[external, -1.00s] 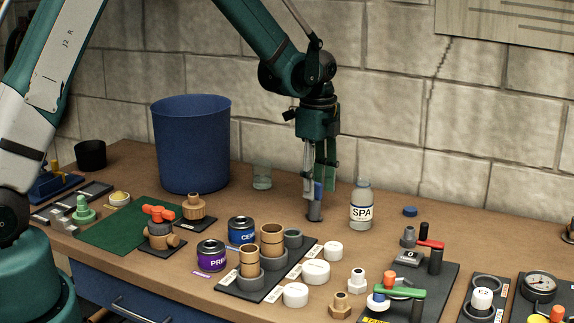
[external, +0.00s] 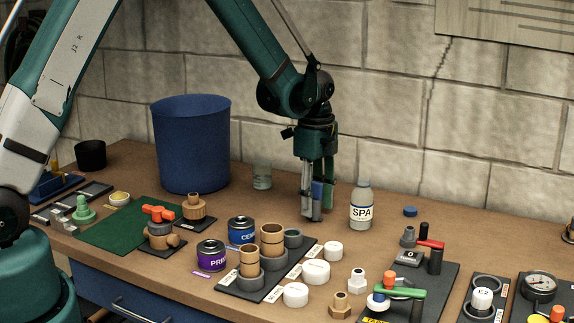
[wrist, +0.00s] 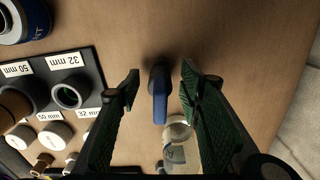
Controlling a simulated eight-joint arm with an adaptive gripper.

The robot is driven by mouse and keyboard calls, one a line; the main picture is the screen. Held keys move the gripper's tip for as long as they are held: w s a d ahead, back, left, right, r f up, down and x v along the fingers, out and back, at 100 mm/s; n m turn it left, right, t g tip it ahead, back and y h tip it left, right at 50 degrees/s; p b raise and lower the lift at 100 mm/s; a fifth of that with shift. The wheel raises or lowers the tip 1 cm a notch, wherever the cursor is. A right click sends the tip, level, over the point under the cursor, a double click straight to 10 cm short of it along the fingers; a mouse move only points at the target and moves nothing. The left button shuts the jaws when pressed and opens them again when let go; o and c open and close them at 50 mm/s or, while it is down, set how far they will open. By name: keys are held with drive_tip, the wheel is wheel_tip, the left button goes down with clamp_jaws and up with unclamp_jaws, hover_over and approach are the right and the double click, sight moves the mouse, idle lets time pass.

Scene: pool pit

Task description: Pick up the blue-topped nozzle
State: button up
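The blue-topped nozzle (wrist: 159,92) stands on the bench with a dark base and a blue upper part. In the wrist view it lies between the two green-padded fingers of my gripper (wrist: 160,88). The fingers are apart, with a visible gap on each side of the nozzle. In the external view my gripper (external: 317,210) points straight down close to the bench. The blue top (external: 318,192) shows between the fingers, which partly hide the nozzle, including most of its base.
The SPA bottle (external: 361,207) stands close to the right of my gripper. A clear glass (external: 262,176) and a large blue bin (external: 190,145) are to the left. A dark fitting board (external: 237,283) lies in front. The block wall is behind.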

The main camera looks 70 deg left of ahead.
drive_tip(key=shift+f, duration=1)
drive_tip(key=c, duration=1.1)
